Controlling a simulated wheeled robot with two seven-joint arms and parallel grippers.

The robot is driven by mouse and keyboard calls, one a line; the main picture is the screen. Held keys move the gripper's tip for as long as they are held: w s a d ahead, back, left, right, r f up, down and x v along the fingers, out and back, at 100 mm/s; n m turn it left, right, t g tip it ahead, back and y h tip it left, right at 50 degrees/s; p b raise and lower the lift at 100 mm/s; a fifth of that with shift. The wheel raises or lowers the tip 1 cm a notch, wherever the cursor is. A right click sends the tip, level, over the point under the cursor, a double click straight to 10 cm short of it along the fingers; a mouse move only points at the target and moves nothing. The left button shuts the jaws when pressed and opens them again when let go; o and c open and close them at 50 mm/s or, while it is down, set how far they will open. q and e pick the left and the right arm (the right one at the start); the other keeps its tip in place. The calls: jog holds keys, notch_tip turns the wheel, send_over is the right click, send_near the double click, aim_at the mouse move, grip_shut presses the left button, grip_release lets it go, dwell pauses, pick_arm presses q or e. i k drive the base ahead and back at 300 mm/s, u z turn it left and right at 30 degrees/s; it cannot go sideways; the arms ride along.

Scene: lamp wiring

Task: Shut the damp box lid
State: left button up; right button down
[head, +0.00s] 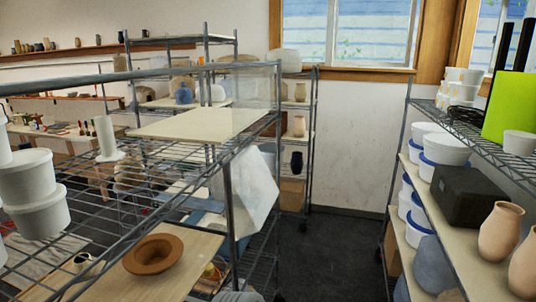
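No box with a clearly open lid shows in the head view, and I cannot tell which thing is the damp box. A dark closed-looking box (464,196) sits on the right shelf, and no raised lid shows on it. White tubs with blue rims (440,149) stand behind it on that shelf. Stacked white lidded tubs (34,190) stand at the left. Neither of my grippers is in view.
A wire rack (100,78) fills the left, with a brown wide-rimmed bowl (153,254) and a draped whitish sheet (258,190). Pinkish vases (500,232) and a bright green panel (508,106) are at the right. Dark floor (345,250) between the shelves is clear.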

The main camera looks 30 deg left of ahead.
aim_at(256, 224)
jog(key=u, duration=0.45)
jog(key=i, duration=2.6)
jog(key=u, duration=1.35)
